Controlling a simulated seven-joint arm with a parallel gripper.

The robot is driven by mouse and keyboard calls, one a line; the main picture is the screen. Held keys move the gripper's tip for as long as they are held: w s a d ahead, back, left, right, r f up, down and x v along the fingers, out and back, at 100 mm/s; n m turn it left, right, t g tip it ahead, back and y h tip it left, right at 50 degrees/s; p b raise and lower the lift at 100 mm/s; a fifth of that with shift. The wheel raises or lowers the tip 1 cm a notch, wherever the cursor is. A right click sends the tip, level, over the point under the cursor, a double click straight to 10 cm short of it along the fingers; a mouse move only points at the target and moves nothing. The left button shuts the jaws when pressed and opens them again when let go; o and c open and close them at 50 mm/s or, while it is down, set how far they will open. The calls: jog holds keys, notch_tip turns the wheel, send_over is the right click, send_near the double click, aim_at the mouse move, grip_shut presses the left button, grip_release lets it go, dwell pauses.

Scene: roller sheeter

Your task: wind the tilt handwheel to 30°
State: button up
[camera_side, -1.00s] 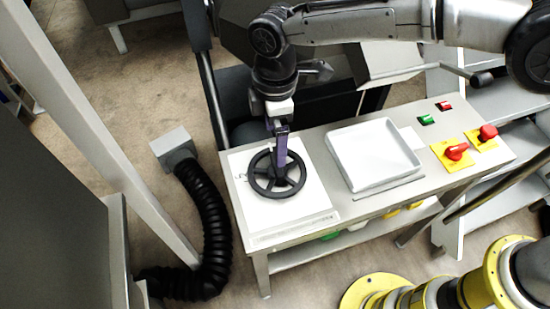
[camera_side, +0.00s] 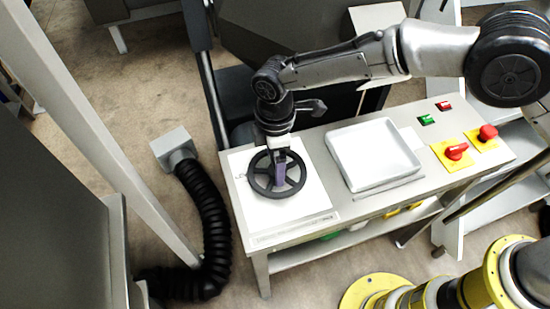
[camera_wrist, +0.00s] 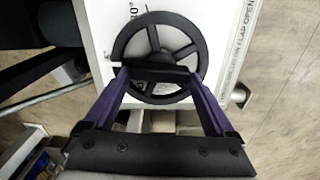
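The black tilt handwheel (camera_side: 262,190) lies flat on a white panel at the left end of the bench. In the wrist view the handwheel (camera_wrist: 197,38) shows its rim, spokes and part of a scale on the panel. My gripper (camera_side: 281,178) points down over the middle of the wheel, with its purple fingers at about wheel height. In the wrist view my gripper (camera_wrist: 157,72) has its two fingers spread wide, with their tips inside the wheel's outline. A dark bar spans between the tips. I cannot tell whether the fingers touch the wheel. The hub is partly hidden.
A white tray (camera_side: 352,180) sits right of the wheel. Green (camera_side: 426,119) and red (camera_side: 443,106) buttons and red knobs on yellow plates (camera_side: 456,152) are at the bench's right. A black ribbed hose (camera_side: 205,220) runs along the floor at left.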

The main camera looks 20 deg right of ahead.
jog(key=c, duration=0.7)
jog(key=shift+m, duration=0.3)
jog(key=m, duration=0.6)
jog(key=shift+w+r, duration=0.1)
jog(key=shift+w, duration=0.05)
jog(key=m, duration=0.3)
jog(key=shift+d+m, duration=0.1)
jog(key=shift+m, duration=0.3)
jog(key=shift+w+m, duration=0.1)
jog(key=shift+m, duration=1.7)
jog(key=o, duration=1.1)
jog(key=shift+d, duration=0.1)
jog(key=shift+c, duration=0.2)
